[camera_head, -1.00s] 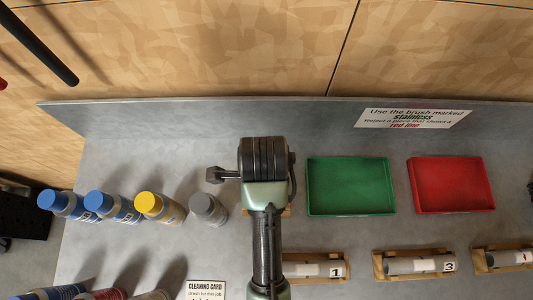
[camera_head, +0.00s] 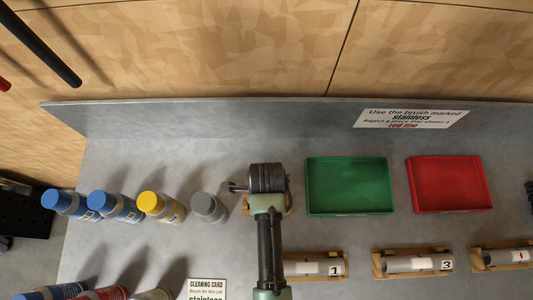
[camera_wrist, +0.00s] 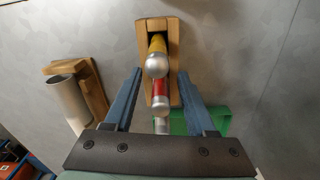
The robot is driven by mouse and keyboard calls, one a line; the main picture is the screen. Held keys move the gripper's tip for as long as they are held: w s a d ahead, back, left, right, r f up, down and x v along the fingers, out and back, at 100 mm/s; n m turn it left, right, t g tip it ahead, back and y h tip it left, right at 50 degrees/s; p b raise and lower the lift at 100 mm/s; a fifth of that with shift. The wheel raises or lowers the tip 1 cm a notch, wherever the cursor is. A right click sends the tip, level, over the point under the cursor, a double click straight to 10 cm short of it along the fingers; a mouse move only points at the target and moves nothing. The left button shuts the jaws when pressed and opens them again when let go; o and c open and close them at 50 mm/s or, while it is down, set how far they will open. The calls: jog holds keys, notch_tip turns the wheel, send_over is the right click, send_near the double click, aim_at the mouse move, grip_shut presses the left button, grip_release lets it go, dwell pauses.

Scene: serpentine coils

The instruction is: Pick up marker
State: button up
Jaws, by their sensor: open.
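In the wrist view my gripper (camera_wrist: 160,72) is open, with its two blue-grey fingers apart. I cannot tell for sure which is the marker or whether the fingers touch either. In the head view my wrist covers most of this holder, and the fingertips and pieces are hidden.
A green tray (camera_head: 349,211) and a red tray (camera_head: 449,208) lie right of my arm. Several bottles, including a yellow-capped one (camera_head: 162,208), stand to the left. Tubes in wooden cradles, one marked 1 (camera_head: 312,268), lie in front. A raised wall (camera_head: 250,120) borders the back.

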jog(key=shift+f, duration=0.1)
grip_shut()
dwell(0.5)
